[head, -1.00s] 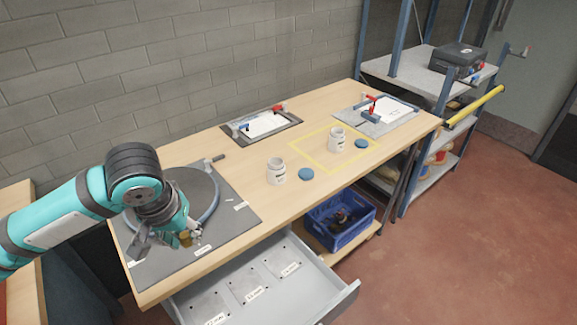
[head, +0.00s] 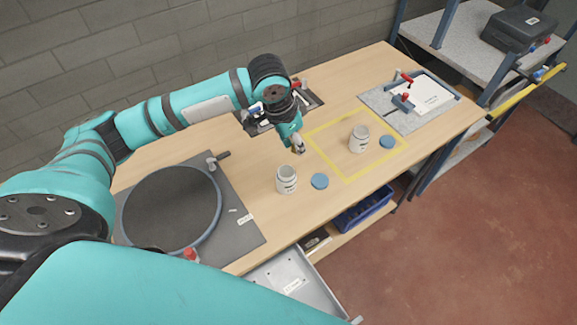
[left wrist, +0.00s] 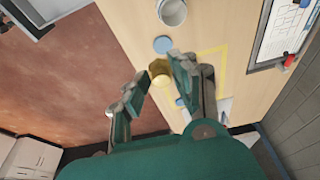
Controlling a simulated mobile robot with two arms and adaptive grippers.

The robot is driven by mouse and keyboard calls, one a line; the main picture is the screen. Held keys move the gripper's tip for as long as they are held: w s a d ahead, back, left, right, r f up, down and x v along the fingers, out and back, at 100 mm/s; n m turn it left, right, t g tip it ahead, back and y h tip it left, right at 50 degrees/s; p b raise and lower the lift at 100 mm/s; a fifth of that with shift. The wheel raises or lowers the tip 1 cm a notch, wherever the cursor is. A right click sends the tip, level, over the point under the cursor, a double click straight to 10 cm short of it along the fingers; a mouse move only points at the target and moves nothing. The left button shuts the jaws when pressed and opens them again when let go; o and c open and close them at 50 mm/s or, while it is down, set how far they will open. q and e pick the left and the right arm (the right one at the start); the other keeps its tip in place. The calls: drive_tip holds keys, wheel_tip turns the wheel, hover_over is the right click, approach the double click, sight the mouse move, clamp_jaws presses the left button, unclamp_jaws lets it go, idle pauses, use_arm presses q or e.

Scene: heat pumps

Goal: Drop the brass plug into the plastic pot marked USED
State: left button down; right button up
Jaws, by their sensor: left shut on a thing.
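My left gripper (head: 299,148) is above the bench, behind and slightly right of the nearer white plastic pot (head: 287,179). It is shut on the brass plug (left wrist: 158,70), which shows between the fingertips in the left wrist view; in the head view I cannot make the plug out. A second white pot (head: 359,139) stands inside the yellow-taped square. Both pots are upright and uncapped, with dark label marks too small to read. One pot also shows at the top of the left wrist view (left wrist: 172,12). My right gripper is not in view.
Blue lids lie beside the nearer pot (head: 319,181) and the farther pot (head: 386,142). A grey mat with a round ringed plate (head: 172,208) is at left. An open drawer (head: 290,280) juts out in front.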

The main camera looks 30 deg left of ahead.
use_arm(q)
drive_tip(key=w+a+r+m+p, duration=0.1)
drive_tip(key=a+m+p, duration=0.2)
drive_tip(key=p, duration=0.2)
use_arm(e)
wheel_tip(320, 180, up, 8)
drive_tip(key=p, duration=0.1)
use_arm(q)
drive_tip(key=m+h+b, duration=0.1)
drive_tip(key=b, duration=0.8)
hover_over(286, 179)
drive_tip(key=w+a, duration=0.2)
wheel_tip(286, 179, down, 11)
drive_tip(key=shift+s+d+g, duration=0.15)
drive_tip(key=shift+g, duration=0.15)
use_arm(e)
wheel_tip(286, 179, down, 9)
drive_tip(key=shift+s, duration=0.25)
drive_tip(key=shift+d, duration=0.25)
use_arm(q)
drive_tip(key=shift+f, duration=0.1)
drive_tip(key=shift+x, duration=0.8)
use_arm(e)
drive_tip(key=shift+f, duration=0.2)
use_arm(q)
drive_tip(key=shift+s+f, duration=0.1)
drive_tip(key=shift+f, duration=0.1)
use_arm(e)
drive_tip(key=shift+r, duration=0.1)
